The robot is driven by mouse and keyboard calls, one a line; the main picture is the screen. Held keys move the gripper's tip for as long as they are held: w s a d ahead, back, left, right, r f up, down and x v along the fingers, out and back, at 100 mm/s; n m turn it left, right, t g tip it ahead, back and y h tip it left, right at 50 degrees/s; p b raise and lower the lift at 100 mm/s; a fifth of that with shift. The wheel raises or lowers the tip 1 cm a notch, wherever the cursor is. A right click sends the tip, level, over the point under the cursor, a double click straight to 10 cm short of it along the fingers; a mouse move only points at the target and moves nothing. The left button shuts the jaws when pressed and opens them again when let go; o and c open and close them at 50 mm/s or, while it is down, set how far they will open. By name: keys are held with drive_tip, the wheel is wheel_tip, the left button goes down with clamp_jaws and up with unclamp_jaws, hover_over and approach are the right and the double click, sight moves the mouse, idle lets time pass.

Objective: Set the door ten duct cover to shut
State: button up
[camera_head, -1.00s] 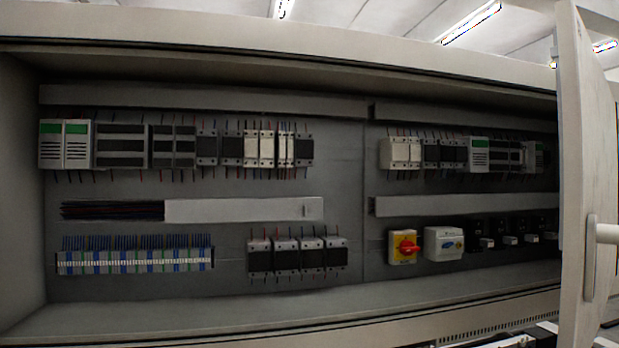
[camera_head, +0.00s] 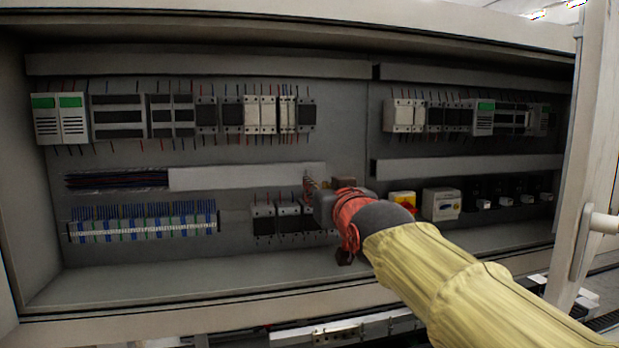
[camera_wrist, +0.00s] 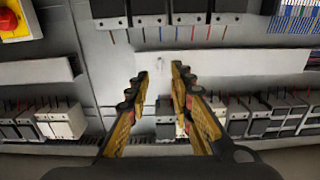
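The duct cover (camera_head: 235,177) is a long light-grey panel on the middle duct of the left backplate. Its left part leaves a bundle of dark wires (camera_head: 115,180) uncovered. In the wrist view, which is turned upside down, the cover (camera_wrist: 225,66) is a pale band across the picture. My gripper (camera_head: 309,184) reaches in from the right and is at the cover's right end. In the wrist view its two fingers (camera_wrist: 161,68) stand apart over the cover. Whether they touch the cover's small end tab is not clear.
Contactors (camera_head: 285,218) sit just below my gripper, and a red-and-yellow switch (camera_head: 402,200) is to its right. Breakers (camera_head: 262,115) line the row above. A terminal strip (camera_head: 145,222) is at lower left. The open cabinet door (camera_head: 592,150) stands at the right.

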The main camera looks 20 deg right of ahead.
drive_tip(key=w+p, duration=0.1)
drive_tip(key=w, duration=0.1)
drive_tip(key=w+p, duration=0.1)
drive_tip(key=w, duration=0.5)
drive_tip(key=shift+r+p, duration=0.4)
drive_tip(key=shift+c, duration=1.4)
clamp_jaws()
